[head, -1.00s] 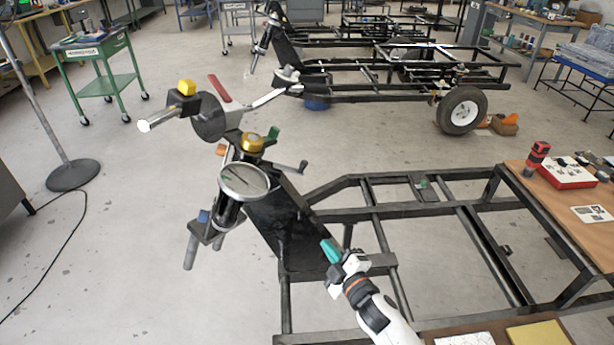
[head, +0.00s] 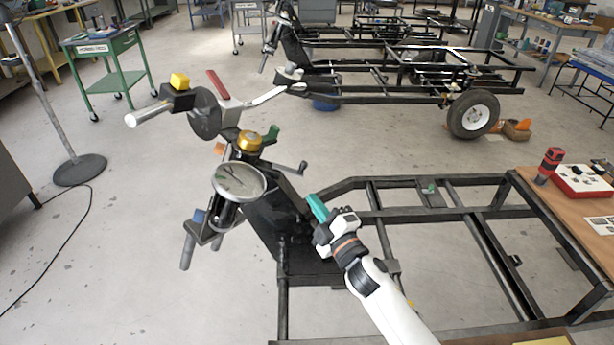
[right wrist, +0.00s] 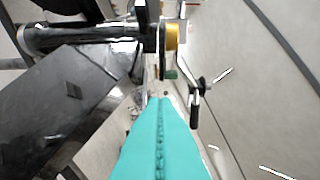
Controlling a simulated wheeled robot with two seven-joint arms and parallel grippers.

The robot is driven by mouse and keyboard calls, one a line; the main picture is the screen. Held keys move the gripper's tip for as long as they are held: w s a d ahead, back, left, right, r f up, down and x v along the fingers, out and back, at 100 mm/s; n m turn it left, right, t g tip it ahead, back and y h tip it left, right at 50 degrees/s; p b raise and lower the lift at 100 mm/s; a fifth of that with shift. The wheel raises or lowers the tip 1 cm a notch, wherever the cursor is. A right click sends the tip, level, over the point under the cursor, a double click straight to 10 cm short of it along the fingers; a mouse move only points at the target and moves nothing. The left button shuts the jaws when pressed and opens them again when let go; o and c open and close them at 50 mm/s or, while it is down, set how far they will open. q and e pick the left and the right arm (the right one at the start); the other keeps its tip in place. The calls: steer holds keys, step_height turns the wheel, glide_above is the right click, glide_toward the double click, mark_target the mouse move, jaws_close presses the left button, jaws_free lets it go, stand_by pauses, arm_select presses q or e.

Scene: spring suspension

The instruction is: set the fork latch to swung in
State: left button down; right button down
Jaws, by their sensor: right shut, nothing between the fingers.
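The steering fork assembly stands at the front of the black frame. It carries a gold cap (head: 249,140), a round dial (head: 238,181), a red lever (head: 218,84), a green tab (head: 271,134), an orange piece (head: 219,149), a blue piece (head: 199,216) and a small crank handle (head: 290,167). I cannot tell for sure which part is the fork latch. My right gripper (head: 316,207), with teal fingers, is shut and empty, apart from the crank, below and right of it. In the right wrist view the gold cap (right wrist: 171,38) and crank (right wrist: 195,98) lie beyond the fingertips.
The black tube frame (head: 420,213) extends right from the fork. A wooden bench top (head: 560,205) with a red box (head: 583,180) is at the right. A green cart (head: 105,65) and lamp stand (head: 80,170) are left. Open floor lies left of the fork.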

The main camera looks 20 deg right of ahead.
steer(key=w, duration=0.9)
steer(key=shift+d+r, duration=0.35)
steer(key=shift+d, duration=0.1)
steer(key=shift+w+d+f, duration=0.1)
steer(key=shift+d, duration=0.05)
